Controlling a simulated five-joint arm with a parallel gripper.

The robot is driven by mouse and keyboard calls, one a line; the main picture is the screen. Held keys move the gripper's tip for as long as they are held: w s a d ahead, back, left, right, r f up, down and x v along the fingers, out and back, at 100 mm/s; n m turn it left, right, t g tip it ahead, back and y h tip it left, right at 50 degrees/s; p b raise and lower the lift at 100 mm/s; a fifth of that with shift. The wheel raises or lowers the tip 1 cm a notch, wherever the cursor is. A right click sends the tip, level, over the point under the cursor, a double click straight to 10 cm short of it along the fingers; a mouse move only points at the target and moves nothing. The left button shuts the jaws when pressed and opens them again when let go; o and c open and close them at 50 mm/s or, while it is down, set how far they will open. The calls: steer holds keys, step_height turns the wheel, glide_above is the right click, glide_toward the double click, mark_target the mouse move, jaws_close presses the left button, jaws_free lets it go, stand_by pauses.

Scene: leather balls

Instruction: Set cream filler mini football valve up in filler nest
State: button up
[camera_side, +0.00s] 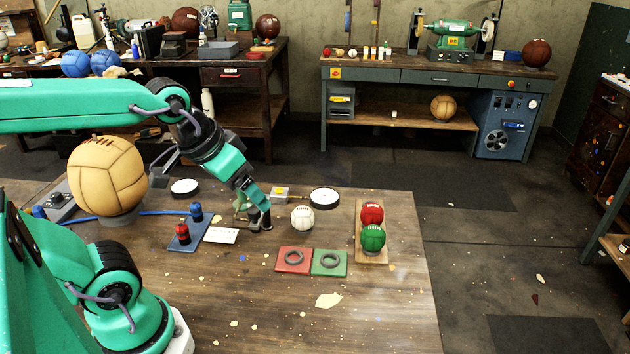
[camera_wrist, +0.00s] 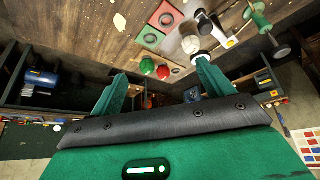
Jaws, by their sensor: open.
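The cream mini football (camera_side: 302,218) rests on the bench, right of my gripper (camera_side: 261,223) and apart from it. It also shows in the wrist view (camera_wrist: 190,44); I cannot make out its valve. My gripper is open and empty, low over the bench, and its fingers show spread in the wrist view (camera_wrist: 163,85). An olive-green stand (camera_side: 241,204) is partly hidden behind the gripper; I cannot tell whether it is the filler nest. A red pad (camera_side: 294,260) and a green pad (camera_side: 329,262) lie in front of the ball, each with an empty dark ring.
A red ball (camera_side: 371,212) and a green ball (camera_side: 373,237) sit on a wooden board (camera_side: 372,259) at right. A white-faced dial (camera_side: 324,198) lies behind the cream ball. A large tan ball (camera_side: 107,175) stands at left. The front of the bench is mostly clear.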

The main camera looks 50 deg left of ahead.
steer(key=shift+s+d+r+m, duration=0.15)
steer(key=shift+s+m, duration=0.1)
steer(key=shift+s, duration=0.3)
steer(key=shift+s+d+m, duration=0.15)
steer(key=shift+s+m, duration=0.1)
steer(key=shift+s, duration=0.25)
